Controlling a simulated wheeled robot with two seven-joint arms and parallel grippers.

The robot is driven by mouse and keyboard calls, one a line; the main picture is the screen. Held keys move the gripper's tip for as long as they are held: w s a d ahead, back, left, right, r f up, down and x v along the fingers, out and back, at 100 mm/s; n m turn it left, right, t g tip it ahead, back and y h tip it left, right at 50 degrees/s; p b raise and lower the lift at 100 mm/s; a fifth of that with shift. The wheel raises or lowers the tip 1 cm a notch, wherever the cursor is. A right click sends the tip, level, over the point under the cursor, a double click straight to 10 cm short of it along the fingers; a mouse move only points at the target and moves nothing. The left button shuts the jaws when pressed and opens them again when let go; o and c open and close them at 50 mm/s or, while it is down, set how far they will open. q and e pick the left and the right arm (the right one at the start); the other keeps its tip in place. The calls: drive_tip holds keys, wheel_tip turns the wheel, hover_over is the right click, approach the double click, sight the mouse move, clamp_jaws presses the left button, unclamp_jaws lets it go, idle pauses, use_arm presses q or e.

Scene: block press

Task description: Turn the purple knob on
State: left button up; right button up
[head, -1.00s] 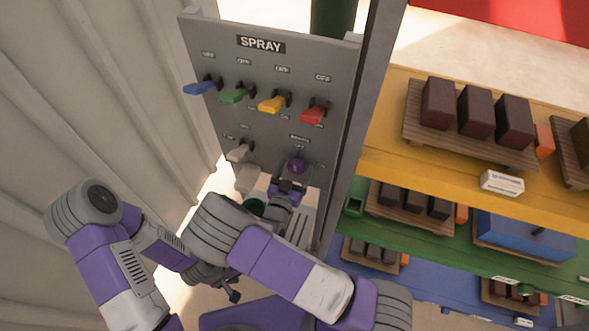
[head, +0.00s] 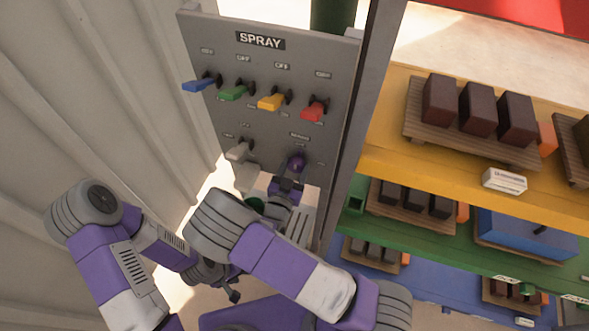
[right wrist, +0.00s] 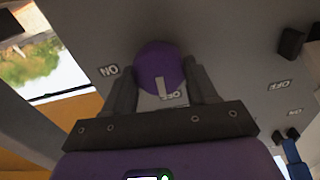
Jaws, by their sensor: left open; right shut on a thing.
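The purple knob (head: 297,162) sits low on the right of the grey SPRAY panel (head: 262,138). In the right wrist view the knob (right wrist: 158,66) is round, with a pale mark pointing down towards an OFF label; an ON label (right wrist: 108,70) is to its left. My right gripper (head: 292,178) is shut on the knob, with one finger on each side in the right wrist view (right wrist: 163,82). My left gripper (head: 234,294) is open, low and left of the panel, partly hidden by my right arm.
Blue (head: 200,85), green (head: 233,92), yellow (head: 271,102) and red (head: 313,109) switches project above the knob. A pale grey switch (head: 239,150) is left of it. Shelves with block trays (head: 470,140) stand right; a corrugated wall (head: 90,90) stands left.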

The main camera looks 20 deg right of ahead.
drive_tip(key=m+b, duration=0.5)
drive_tip(key=b, duration=0.1)
drive_tip(key=m+b, duration=0.5)
drive_tip(key=b, duration=0.2)
drive_tip(key=f+m+b, duration=0.1)
drive_tip(key=m+b, duration=0.4)
drive_tip(key=b, duration=0.1)
drive_tip(key=shift+s+d, duration=0.15)
drive_tip(key=shift+d, duration=0.1)
drive_tip(key=shift+r+m+b, duration=0.15)
drive_tip(key=shift+m+b, duration=0.95)
drive_tip(key=shift+b, duration=0.25)
drive_tip(key=o, duration=1)
drive_tip(key=p+v, duration=0.1)
drive_tip(key=v, duration=0.6)
drive_tip(key=shift+s+a, duration=0.2)
drive_tip(key=shift+s, duration=0.05)
